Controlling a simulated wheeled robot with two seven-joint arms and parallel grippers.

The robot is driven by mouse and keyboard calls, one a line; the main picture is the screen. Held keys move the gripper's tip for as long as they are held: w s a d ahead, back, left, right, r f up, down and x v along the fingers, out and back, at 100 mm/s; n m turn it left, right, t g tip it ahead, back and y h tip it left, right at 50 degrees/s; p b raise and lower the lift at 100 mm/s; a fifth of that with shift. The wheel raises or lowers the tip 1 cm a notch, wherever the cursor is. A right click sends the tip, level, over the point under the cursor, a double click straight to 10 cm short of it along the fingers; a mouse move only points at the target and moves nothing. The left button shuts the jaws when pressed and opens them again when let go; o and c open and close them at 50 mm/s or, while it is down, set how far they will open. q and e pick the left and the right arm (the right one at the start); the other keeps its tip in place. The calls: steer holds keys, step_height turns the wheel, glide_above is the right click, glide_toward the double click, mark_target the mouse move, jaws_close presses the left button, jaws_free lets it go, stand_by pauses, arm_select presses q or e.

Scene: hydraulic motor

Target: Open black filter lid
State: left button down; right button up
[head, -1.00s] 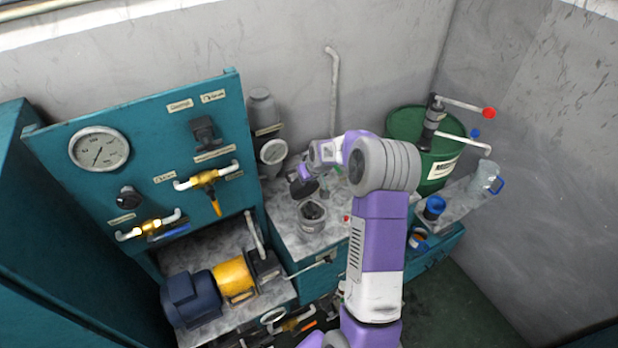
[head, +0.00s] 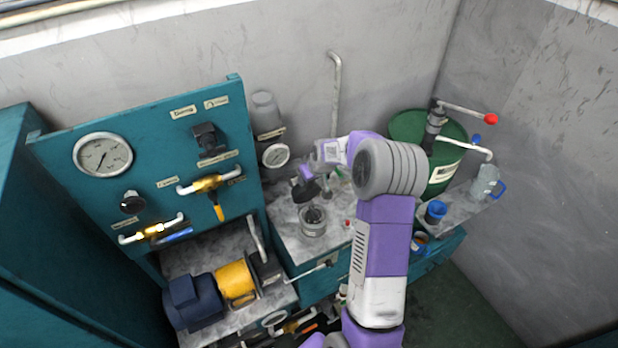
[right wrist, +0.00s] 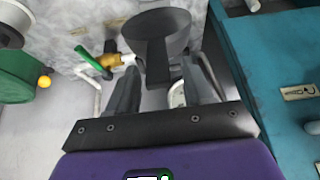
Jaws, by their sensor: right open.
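The black filter lid (head: 306,191) is tilted up off the grey filter canister (head: 313,226), whose dark inside shows from above. In the right wrist view the lid (right wrist: 158,27) is a dark round rim with a narrower block below it, lying ahead of and between my fingers. My right gripper (head: 307,174) is at the lid, with its purple arm reaching in from the lower right. In the wrist view its jaws (right wrist: 163,85) are apart on either side of the lid's block; whether they touch it I cannot tell. My left gripper is out of view.
A teal panel (head: 60,170) with a gauge stands at the left. A grey cylinder (head: 265,110) with a round dial is behind the canister. A green drum (head: 408,126) with a pump, and a blue cup (head: 435,211), are at the right. A yellow-and-blue motor sits lower left.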

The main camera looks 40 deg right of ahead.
steer(key=shift+r, duration=0.6)
steer(key=shift+w+p+v, duration=0.15)
steer(key=shift+p+v, duration=0.55)
steer(key=shift+v, duration=0.45)
steer(key=shift+w+p+v, duration=0.15)
steer(key=shift+p+v, duration=0.55)
steer(key=shift+v, duration=0.45)
steer(key=shift+d+r, duration=0.15)
steer(key=shift+b, duration=0.3)
steer(key=shift+r, duration=0.1)
